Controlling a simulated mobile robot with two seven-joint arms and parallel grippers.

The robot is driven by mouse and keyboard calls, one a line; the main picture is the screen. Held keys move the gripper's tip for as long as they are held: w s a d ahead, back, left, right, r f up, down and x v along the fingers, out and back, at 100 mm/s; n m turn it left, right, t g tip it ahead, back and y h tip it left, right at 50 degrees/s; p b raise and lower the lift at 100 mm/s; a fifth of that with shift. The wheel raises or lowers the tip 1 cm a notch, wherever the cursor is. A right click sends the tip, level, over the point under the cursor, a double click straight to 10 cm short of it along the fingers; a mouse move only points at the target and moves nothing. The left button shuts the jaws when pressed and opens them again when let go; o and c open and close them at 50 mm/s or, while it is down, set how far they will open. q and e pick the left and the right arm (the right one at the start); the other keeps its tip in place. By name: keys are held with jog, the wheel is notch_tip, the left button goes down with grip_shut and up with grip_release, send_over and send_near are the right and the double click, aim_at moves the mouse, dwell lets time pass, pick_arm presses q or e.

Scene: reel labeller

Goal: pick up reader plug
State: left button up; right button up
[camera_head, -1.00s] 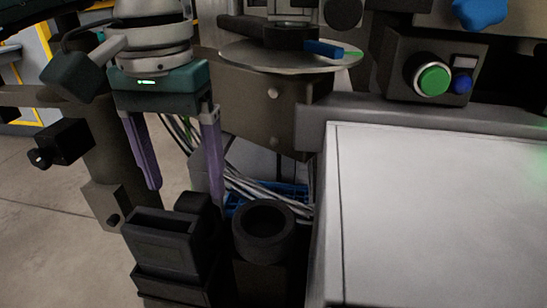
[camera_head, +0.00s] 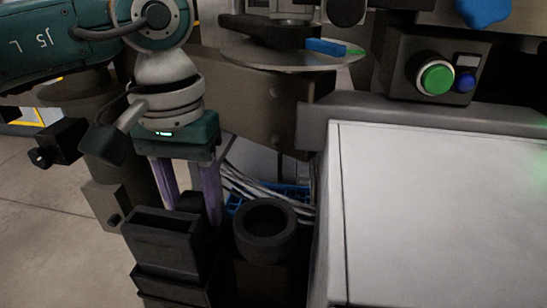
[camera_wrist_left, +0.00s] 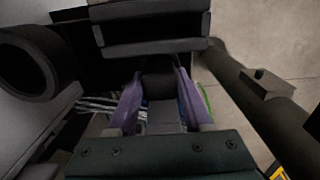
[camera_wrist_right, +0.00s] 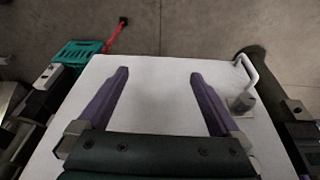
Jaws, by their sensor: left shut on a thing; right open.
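The reader plug appears to be the dark, rounded piece (camera_wrist_left: 158,84) between the purple fingers in the left wrist view. My left gripper (camera_head: 194,210) points down and is shut on it, beside the black slotted holder (camera_head: 165,240). In the left wrist view the fingertips (camera_wrist_left: 159,76) press on the plug from both sides. The plug's lower part is hidden by the fingers and holder. My right gripper (camera_wrist_right: 158,74) is open and empty above a white surface (camera_wrist_right: 158,105) in the right wrist view.
A black round cup (camera_head: 265,230) stands just right of the holder. Loose cables (camera_head: 250,185) lie behind it. A white table top (camera_head: 440,210) fills the right. A round metal plate (camera_head: 285,55) and a box with a green button (camera_head: 437,79) stand at the back.

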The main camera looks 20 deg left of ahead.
aim_at(192, 198)
pick_arm(q)
grip_shut()
jog(key=shift+r, duration=0.15)
notch_tip(192, 198, up, 20)
jog(key=p, duration=0.3)
